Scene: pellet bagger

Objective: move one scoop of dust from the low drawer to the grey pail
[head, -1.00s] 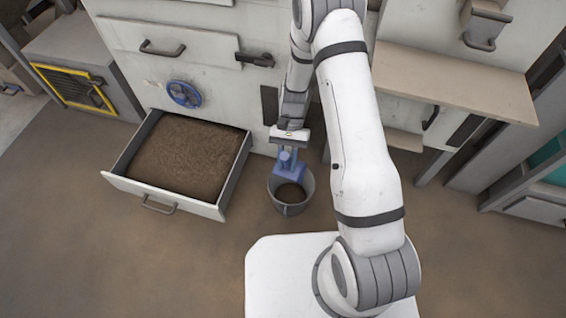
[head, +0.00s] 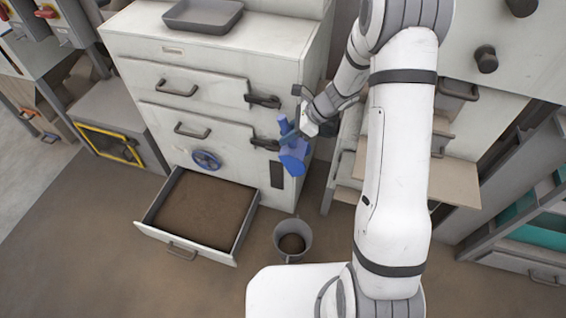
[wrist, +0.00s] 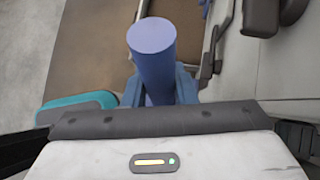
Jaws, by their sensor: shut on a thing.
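The low drawer (head: 240,243) is pulled out at the foot of the white cabinet, with brown dust (head: 200,208) spread over its floor. The grey pail (head: 281,229) stands on the floor to the right of the drawer, with some brown dust (head: 292,243) inside. My gripper (head: 298,136) is shut on a blue scoop (head: 292,160), raised above the pail in front of the cabinet. The scoop's round blue post (wrist: 153,60) shows in the wrist view. The scoop is tilted, and I cannot see whether its bowl holds anything.
The white cabinet has two closed upper drawers, a blue handwheel (head: 206,160) and dark latches. A grey tray (head: 203,15) lies on its top. A tan shelf (head: 455,185) is at the right, and a yellow-framed box (head: 108,145) stands at the left.

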